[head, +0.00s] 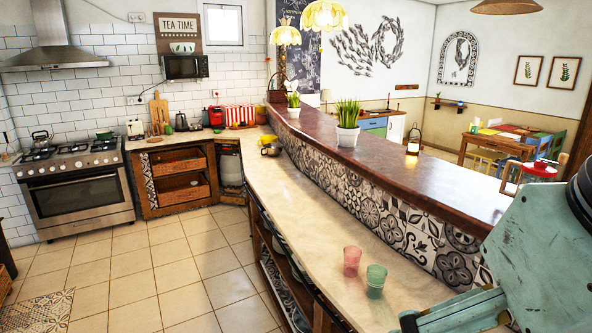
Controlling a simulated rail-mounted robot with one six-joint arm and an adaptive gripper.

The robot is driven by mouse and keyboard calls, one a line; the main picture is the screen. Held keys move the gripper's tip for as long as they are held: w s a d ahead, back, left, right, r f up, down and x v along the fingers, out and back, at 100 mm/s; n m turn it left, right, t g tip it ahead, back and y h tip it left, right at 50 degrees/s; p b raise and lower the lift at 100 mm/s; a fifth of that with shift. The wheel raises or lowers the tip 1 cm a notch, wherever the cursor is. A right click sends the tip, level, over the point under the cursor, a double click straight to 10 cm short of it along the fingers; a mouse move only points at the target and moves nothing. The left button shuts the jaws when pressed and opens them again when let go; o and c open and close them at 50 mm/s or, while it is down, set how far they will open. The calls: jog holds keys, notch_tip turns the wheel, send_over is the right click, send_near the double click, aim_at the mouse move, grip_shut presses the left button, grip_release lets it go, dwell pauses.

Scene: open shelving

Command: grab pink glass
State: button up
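The pink glass (351,261) stands upright on the light stone counter (335,228), in the lower middle of the head view. It is see-through and looks empty. A green glass (376,281) stands just right of it and nearer to me, with little or no gap between them. My pale teal arm fills the lower right, to the right of both glasses and apart from them. No gripper fingers show in this view.
A raised wooden bar (385,165) with a patterned tile front runs behind the glasses. A potted plant (347,124) and a lantern (413,142) stand on it. The counter left of and beyond the glasses is clear. Open shelves lie under its front edge.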

jog(key=c, duration=1.4)
jog(key=shift+s+a, duration=0.1)
jog(key=shift+s, duration=0.05)
